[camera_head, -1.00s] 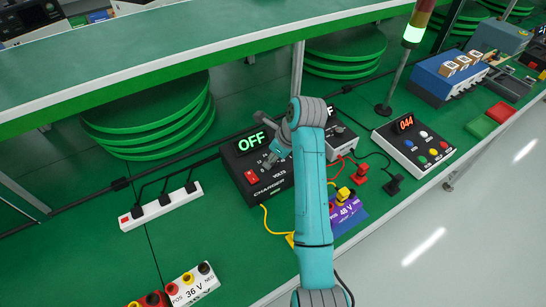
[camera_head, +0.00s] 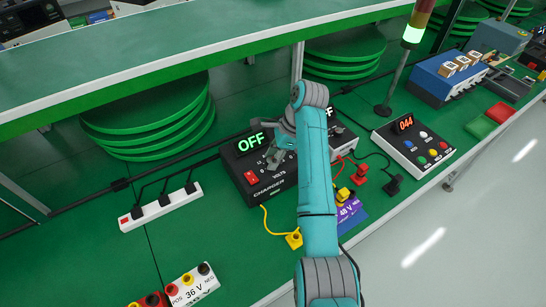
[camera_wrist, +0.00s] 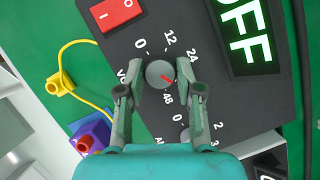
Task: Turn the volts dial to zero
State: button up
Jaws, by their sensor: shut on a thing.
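The black charger (camera_head: 266,189) has a lit green OFF display (camera_head: 250,143), which also shows in the wrist view (camera_wrist: 243,38). Its round grey volts dial (camera_wrist: 160,73) is ringed by the marks 0, 12, 24 and 48. The dial's red pointer aims right and slightly down, between 24 and 48; my right finger covers the panel there. My gripper (camera_wrist: 160,68) has one finger on each side of the dial and is shut on it. In the head view my gripper (camera_head: 275,155) hides the dial.
A red rocker switch (camera_wrist: 115,13) and a second knob (camera_wrist: 186,134) sit near the dial. A yellow cable runs to a yellow plug (camera_head: 294,240). A button box (camera_head: 413,145) reading 044 stands to the right. A shelf (camera_head: 200,62) overhangs the back.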

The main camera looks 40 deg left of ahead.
jog(key=shift+n, duration=0.5)
jog(key=o, duration=1.2)
jog(key=shift+c, duration=0.2)
jog(key=shift+m, duration=0.3)
